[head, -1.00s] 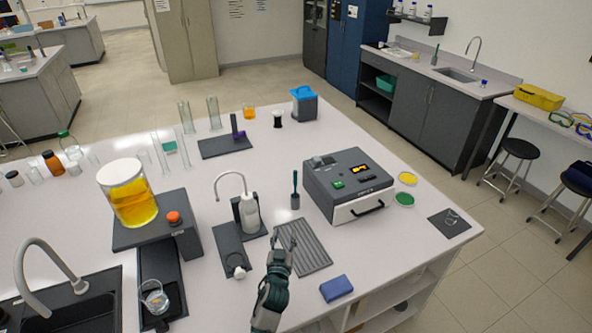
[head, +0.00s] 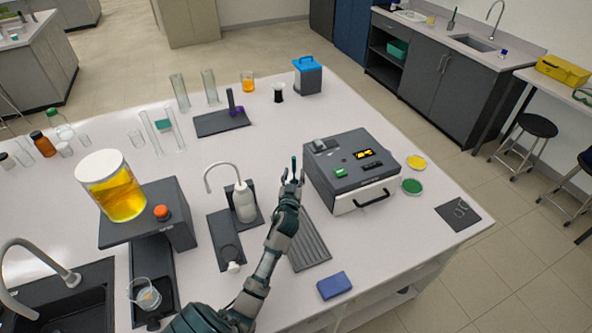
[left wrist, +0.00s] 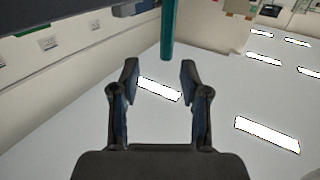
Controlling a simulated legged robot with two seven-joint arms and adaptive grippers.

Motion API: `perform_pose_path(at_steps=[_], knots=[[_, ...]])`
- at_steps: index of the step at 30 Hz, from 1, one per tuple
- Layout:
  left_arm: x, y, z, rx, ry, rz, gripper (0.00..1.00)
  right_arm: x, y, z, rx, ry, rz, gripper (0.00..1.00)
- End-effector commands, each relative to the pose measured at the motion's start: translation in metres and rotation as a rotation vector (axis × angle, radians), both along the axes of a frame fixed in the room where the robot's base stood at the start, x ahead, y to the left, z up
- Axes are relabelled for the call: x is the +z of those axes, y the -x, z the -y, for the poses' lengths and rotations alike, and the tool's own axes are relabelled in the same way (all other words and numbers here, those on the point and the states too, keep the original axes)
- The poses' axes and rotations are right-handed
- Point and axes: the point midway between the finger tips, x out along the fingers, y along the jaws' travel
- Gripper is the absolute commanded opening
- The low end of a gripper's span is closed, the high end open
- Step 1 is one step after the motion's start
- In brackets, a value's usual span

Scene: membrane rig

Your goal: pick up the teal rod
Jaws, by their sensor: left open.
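The teal rod (head: 294,164) stands upright beside the grey instrument box in the head view, its lower part hidden behind my gripper. In the left wrist view the teal rod (left wrist: 167,30) hangs into the picture from the top edge, just beyond the fingertips and roughly in line with the gap between them. My left gripper (head: 292,178) is at the rod in the head view. In the left wrist view the left gripper (left wrist: 159,75) is open, with nothing between its fingers. My right gripper is not in view.
The grey instrument box (head: 340,160) stands close to the right of the gripper. A white wash bottle (head: 244,203) under a curved spout stands to the left. A grooved dark mat (head: 308,243) and a blue block (head: 334,285) lie nearer. Bare bench lies beyond the rod.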

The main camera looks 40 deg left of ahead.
Motion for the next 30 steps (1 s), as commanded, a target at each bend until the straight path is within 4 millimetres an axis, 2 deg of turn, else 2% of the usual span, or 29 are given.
perform_pose_path(at_steps=[3,8,16,25,26,30], knots=[[0.000,-0.012,-0.010,0.000,-0.002,0.000,0.45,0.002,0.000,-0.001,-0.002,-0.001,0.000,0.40],[0.001,-0.021,-0.016,0.001,-0.001,0.000,0.45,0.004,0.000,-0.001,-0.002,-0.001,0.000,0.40],[0.002,-0.054,-0.034,0.000,-0.004,0.000,0.45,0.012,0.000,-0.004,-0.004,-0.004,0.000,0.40],[0.000,-0.059,-0.039,-0.001,-0.002,0.001,0.45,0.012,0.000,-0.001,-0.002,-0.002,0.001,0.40],[0.000,-0.059,-0.039,-0.001,-0.002,0.001,0.43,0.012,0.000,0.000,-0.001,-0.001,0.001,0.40],[-0.001,-0.059,-0.040,-0.001,-0.001,0.001,0.08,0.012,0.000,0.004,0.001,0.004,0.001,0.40]])
